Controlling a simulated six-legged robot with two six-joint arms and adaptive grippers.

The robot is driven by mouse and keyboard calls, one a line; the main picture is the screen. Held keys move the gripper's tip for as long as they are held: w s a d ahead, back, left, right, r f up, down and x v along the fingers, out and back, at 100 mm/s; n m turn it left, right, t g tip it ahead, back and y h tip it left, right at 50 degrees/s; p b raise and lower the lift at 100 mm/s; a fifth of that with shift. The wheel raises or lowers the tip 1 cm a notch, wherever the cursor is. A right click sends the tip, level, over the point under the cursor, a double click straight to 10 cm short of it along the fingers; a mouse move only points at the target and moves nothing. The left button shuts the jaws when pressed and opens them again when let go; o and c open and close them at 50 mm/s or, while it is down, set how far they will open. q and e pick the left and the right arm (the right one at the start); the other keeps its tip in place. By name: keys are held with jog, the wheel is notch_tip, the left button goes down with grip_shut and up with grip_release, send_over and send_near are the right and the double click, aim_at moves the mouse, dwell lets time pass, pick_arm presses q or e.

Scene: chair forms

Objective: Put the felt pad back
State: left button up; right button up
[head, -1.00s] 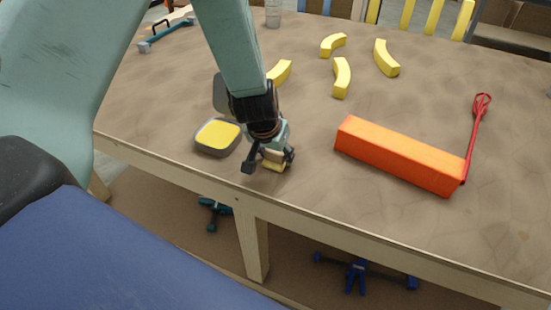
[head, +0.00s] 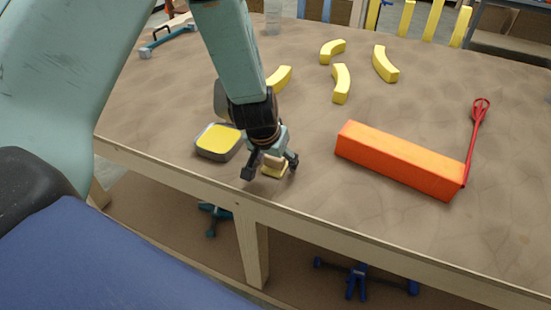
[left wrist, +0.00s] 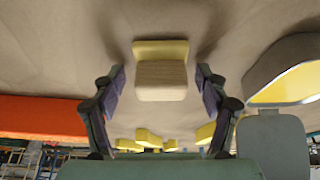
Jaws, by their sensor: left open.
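A small block, beige on one part and yellow on the other (head: 273,171), rests on the table near its front edge; I take it for the felt pad. In the left wrist view the block (left wrist: 161,80) lies between my fingers, with a gap on each side. My left gripper (head: 270,168) is open around it, pointing down. Left of it is a grey, rounded case with a yellow top face (head: 219,138); a grey flap stands up behind it, partly hidden by my arm. The case also shows at the right of the left wrist view (left wrist: 285,75). My right gripper is out of view.
A long orange block (head: 400,160) lies to the right, with a red looped tool (head: 477,130) beside its end. Several yellow curved pieces (head: 341,83) lie farther back. A teal-handled tool (head: 166,40) is at the back left. The table's front edge (head: 330,228) is close.

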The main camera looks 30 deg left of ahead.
pick_arm(q)
jog(key=shift+r+p, duration=0.4)
jog(key=shift+r, duration=0.15)
jog(key=p+v, duration=0.5)
jog(key=v, duration=0.6)
jog(key=shift+d+p, duration=0.15)
jog(key=shift+p, duration=0.2)
jog(key=shift+r, duration=0.1)
jog(key=s+f+g, duration=0.1)
jog(key=s+f, duration=0.5)
jog(key=s, duration=0.3)
jog(key=s+d+f+g, duration=0.1)
jog(key=s+f+g, duration=0.1)
jog(key=s+f, duration=0.4)
jog(key=s+f+g, duration=0.1)
jog(key=s+f, duration=0.6)
jog(key=s, duration=0.6)
jog(key=shift+d+g, duration=0.3)
jog(key=shift+d, duration=0.05)
jog(key=shift+s, duration=0.1)
